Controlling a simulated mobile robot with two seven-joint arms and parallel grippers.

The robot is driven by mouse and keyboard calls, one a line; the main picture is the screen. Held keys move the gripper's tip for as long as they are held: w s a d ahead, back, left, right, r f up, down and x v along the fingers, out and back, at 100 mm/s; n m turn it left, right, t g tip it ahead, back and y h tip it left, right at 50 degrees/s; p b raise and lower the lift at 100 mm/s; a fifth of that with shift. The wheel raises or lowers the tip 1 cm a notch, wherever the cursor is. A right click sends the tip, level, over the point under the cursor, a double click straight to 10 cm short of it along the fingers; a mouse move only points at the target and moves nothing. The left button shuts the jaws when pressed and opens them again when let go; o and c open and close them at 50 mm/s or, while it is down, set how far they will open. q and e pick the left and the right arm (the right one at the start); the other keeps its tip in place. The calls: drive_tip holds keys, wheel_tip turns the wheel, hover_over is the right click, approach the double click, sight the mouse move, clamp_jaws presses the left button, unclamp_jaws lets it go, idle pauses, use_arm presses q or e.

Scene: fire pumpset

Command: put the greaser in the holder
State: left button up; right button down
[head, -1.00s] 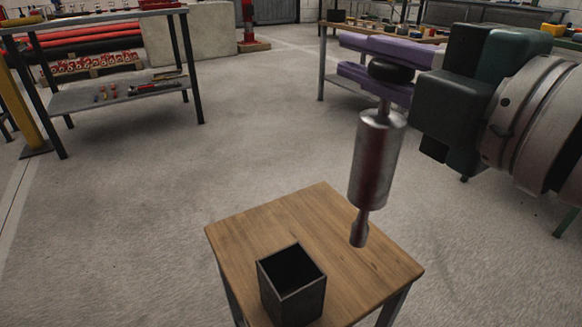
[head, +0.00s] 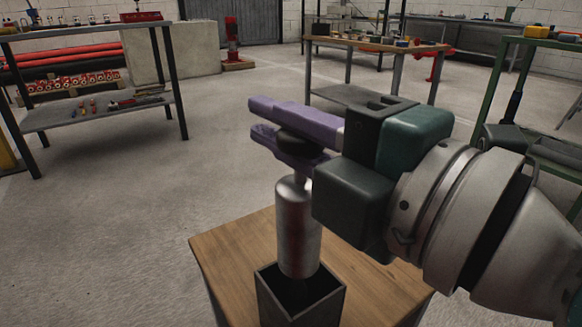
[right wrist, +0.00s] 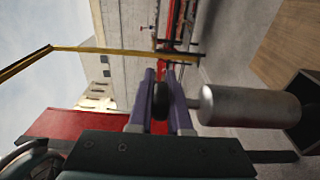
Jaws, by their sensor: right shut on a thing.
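The greaser (head: 298,230) is a silver cylinder with a dark round knob at its top. My right gripper (head: 270,122), with purple fingers, is shut on it just around the knob. The greaser hangs nearly upright over the holder (head: 322,307), a dark, open-topped square box on a small wooden table. Its thin lower tip is hidden, seemingly inside the opening; most of its body stands above the rim. In the right wrist view the greaser (right wrist: 245,105) points at the holder (right wrist: 307,125). My left gripper is not in view.
The wooden table (head: 235,255) has bare top around the holder. A metal shelf table (head: 95,108) stands at the back left, and a workbench (head: 385,45) with small items at the back right. The grey floor between is clear.

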sight(278, 196)
wheel_tip(278, 196, down, 6)
drive_tip(key=b, duration=0.3)
drive_tip(key=shift+f, duration=0.2)
drive_tip(key=shift+b, duration=0.3)
drive_tip(key=shift+f, duration=0.2)
drive_tip(key=c, duration=0.8)
unclamp_jaws()
drive_tip(key=shift+c, duration=0.2)
